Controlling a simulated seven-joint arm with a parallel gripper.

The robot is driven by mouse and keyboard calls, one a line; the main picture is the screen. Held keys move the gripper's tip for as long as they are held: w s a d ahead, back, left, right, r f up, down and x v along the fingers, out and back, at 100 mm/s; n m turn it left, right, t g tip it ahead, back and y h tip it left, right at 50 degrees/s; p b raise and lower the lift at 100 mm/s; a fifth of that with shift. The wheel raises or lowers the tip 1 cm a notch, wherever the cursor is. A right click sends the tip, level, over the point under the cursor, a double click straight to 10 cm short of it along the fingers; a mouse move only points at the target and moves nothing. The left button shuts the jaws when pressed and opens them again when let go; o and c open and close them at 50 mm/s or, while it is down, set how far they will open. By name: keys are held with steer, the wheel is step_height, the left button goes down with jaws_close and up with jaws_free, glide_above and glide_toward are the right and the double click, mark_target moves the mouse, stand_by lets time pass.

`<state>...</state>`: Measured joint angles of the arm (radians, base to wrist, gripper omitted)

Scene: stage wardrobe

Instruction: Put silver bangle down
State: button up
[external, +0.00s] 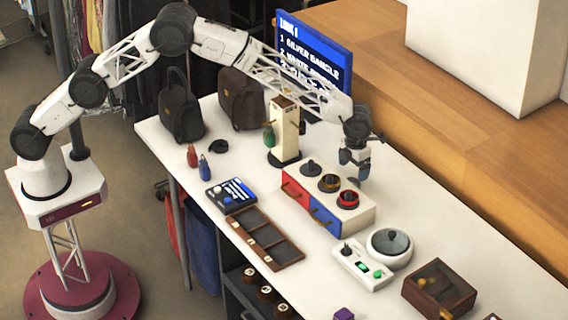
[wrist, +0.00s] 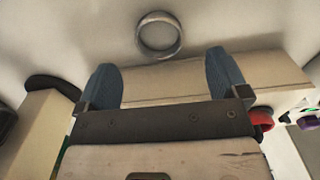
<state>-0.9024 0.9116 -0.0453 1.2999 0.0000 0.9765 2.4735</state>
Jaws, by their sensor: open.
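The silver bangle (wrist: 159,35) is a plain ring. In the wrist view it lies on the white surface beyond my fingertips, apart from them. I cannot make it out in the external view. My gripper (wrist: 165,78) is open, with two blue fingers spread and nothing between them. In the external view my gripper (external: 354,166) hangs above the back right end of the drawer box (external: 357,218).
The drawer box has red and blue fronts and several posts, two carrying bangles. A stand (external: 285,130) with hanging pieces, a compartment tray (external: 262,240), a round lidded dish (external: 389,248) and a screen (external: 315,60) are nearby.

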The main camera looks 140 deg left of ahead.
mark_target(353, 180)
steer(key=shift+f, duration=0.35)
steer(key=shift+f, duration=0.1)
steer(key=shift+s+f, duration=0.1)
steer(key=shift+f, duration=2.4)
steer(key=c, duration=1.1)
steer(key=shift+o, duration=0.2)
steer(key=shift+r, duration=0.15)
step_height(353, 180, up, 10)
